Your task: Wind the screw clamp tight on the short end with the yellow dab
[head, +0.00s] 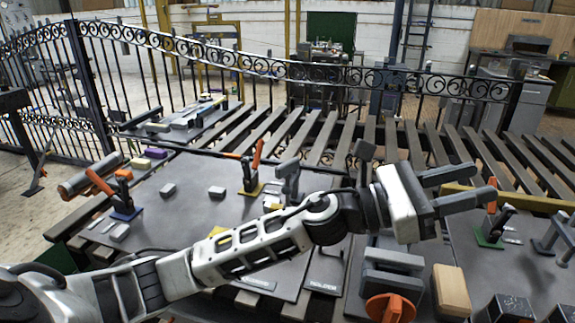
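My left gripper (484,184) reaches in over the right-hand bench with its two dark fingers apart and nothing seen between them. A grey screw clamp (392,268) with an orange knob (388,308) stands below it, nearer the front edge of the view. A small yellow patch (217,233) shows on the dark plate, partly hidden behind my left arm; I cannot tell whether it is the dab on a short end. My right gripper is not seen.
Orange-handled toggle clamps stand on blue (126,213), yellow (252,191) and green (488,238) bases. A wooden block (451,290) sits right of the screw clamp. Dark slats (330,140) and a scroll gate (230,62) lie behind. The left plate has free room.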

